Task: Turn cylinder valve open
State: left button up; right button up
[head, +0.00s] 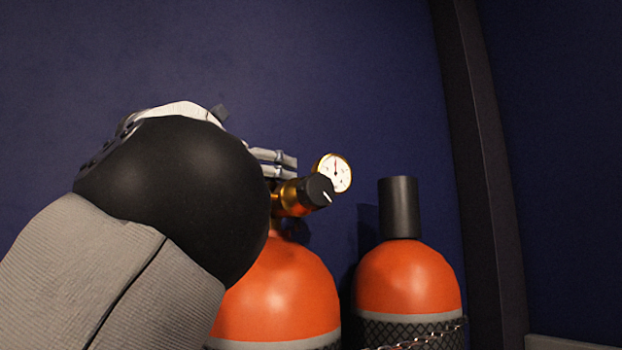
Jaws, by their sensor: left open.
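An orange cylinder (285,285) stands in the lower middle of the head view, partly covered by my left arm. On its top is a brass valve (288,197) with a black knob (319,190) bearing a white mark. A round gauge (333,173) with a white face and brass rim sits just behind the knob. My left gripper (286,163) is open, its grey fingers reaching in from the left just above the brass valve and left of the gauge. My wrist hides most of the gripper, and I cannot tell whether the fingers touch the valve. My right gripper is not in view.
A second orange cylinder (405,275) with a black cap (399,208) stands to the right, with a chain (420,340) across its front. A dark blue padded wall (330,70) is behind. A dark vertical post (480,170) stands at the right.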

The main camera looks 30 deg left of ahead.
pick_arm(q)
jog(key=s, duration=1.2)
jog(key=shift+a, duration=0.3)
jog(key=shift+a, duration=0.1)
jog(key=w+a+m+g+h, duration=0.1)
jog(key=w+a+m+h, duration=0.2)
jog(key=a+m+h, duration=0.15)
jog(key=shift+n+h, duration=0.45)
jog(key=x, duration=0.6)
jog(key=d+x, duration=0.1)
jog(key=x, duration=0.4)
jog(key=shift+w+d+f, duration=0.1)
jog(key=shift+d, duration=0.15)
jog(key=c, duration=1.2)
